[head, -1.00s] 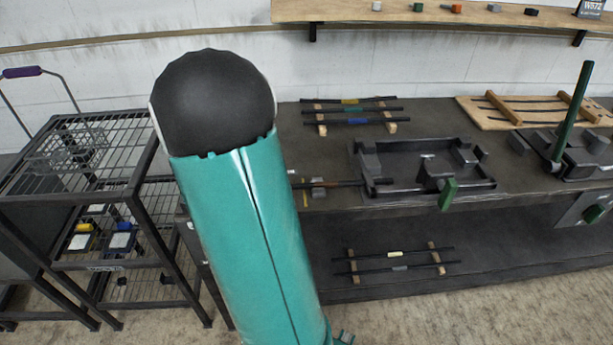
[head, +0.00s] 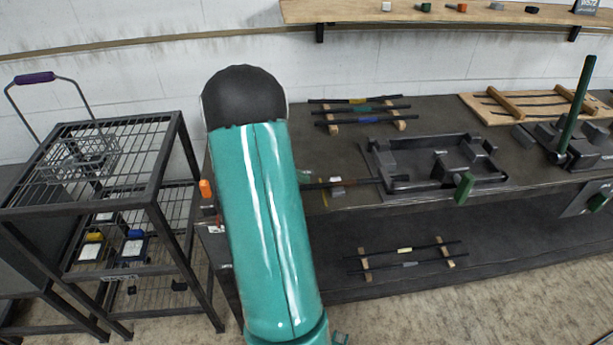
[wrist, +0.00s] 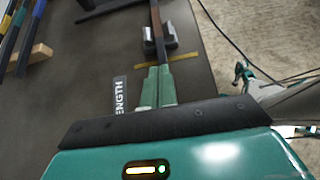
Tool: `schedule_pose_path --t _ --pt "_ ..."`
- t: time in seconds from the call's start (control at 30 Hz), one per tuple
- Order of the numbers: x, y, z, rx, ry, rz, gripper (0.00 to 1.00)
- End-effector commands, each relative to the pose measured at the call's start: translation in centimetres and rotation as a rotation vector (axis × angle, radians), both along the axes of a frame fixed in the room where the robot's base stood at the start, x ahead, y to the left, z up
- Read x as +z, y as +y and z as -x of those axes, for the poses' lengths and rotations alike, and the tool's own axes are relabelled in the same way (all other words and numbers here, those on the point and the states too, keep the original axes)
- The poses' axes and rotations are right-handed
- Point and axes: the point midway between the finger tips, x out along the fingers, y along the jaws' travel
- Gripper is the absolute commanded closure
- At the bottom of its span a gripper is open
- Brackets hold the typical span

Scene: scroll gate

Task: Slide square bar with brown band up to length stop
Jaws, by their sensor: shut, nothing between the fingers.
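The square bar (head: 365,182) lies on the bench in the head view, running left to right with its right end at the dark fixture (head: 378,160). In the wrist view the bar (wrist: 154,14) runs away from me, and its brown band (wrist: 158,32) shows near a small grey support block (wrist: 160,42). My gripper (wrist: 157,70) is shut and empty, its green fingers in line with the bar at its near end. I cannot tell whether the fingertips touch the bar. My gripper (head: 304,177) is partly hidden by my arm in the head view. The length stop is not clearly distinguishable.
A rack with several bars (head: 360,111) stands behind on the bench. A green-handled clamp (head: 463,188) is on the fixture's front. A wire shelf cart (head: 100,190) stands left. More bars (head: 405,257) lie on the lower shelf. A yellow line (wrist: 172,59) crosses the bench near my fingertips.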

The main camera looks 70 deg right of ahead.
Motion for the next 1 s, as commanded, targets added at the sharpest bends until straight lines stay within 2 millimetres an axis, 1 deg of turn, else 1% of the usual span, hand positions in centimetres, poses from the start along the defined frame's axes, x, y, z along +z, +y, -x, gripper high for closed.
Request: schedule_pose_path --t 0.03,0.3,0.53,0.6,0.7,1.0 --pt "0.0 -0.4 0.9 -0.004 0.001 0.000 1.00" --pt "0.0 -3.2 5.6 -0.006 -0.001 0.000 1.00" --pt "0.0 -5.2 9.0 -0.004 0.000 0.001 1.00" --pt "-0.9 -5.1 8.9 -0.003 0.000 -0.004 1.00" --pt "-1.4 -5.1 8.7 0.000 0.001 -0.001 1.00" --pt "-1.9 -4.9 8.5 0.001 -0.004 -0.006 1.00"
